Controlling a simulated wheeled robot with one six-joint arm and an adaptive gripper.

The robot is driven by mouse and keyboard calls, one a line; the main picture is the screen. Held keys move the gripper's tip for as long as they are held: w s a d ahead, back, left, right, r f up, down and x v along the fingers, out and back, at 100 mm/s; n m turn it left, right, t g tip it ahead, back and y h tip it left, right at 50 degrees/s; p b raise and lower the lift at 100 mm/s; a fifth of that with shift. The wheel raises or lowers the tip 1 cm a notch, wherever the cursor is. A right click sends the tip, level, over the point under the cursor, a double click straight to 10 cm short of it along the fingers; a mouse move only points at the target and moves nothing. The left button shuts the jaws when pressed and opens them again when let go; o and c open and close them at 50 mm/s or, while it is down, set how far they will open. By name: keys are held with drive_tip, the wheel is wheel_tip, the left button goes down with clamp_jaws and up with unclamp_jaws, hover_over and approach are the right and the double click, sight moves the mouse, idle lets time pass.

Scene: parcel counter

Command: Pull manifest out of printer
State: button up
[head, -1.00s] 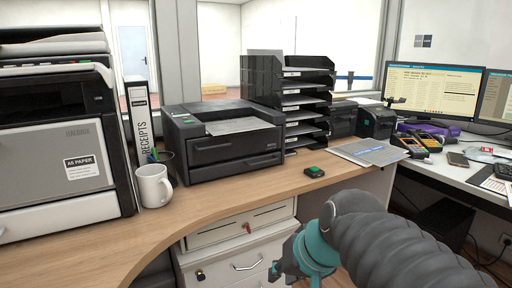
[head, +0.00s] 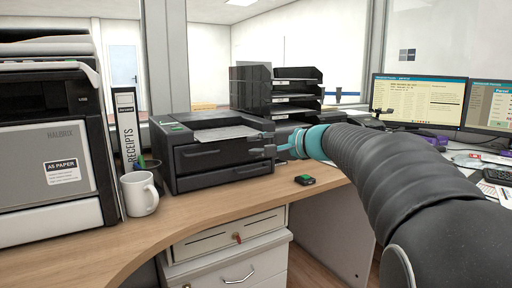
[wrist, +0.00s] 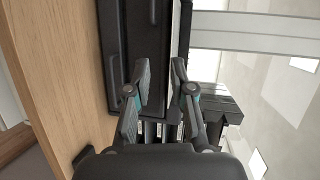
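The black printer (head: 215,163) stands on the wooden counter, left of centre in the head view. A pale printed sheet, the manifest (head: 226,132), lies in the slot on its top, its near end at the printer's right front. My gripper (head: 268,145) is at the printer's right front corner, close to that end of the sheet. In the wrist view my gripper (wrist: 161,68) has its fingers apart, with the dark printer body (wrist: 116,50) beyond and to the left. I see nothing held. Whether the fingers touch the printer or sheet I cannot tell.
A white mug (head: 139,193) and a receipts binder (head: 126,135) stand left of the printer. A black tray stack (head: 285,95) is behind, right of it. A small black device (head: 305,180) lies on the counter below my arm. The counter front is clear.

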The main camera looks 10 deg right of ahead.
drive_tip(key=w+a+p, duration=0.3)
drive_tip(key=w, duration=0.7)
drive_tip(key=shift+w+a+p, duration=0.15)
drive_tip(key=shift+a+p, duration=0.05)
drive_tip(key=shift+p, duration=0.15)
clamp_jaws()
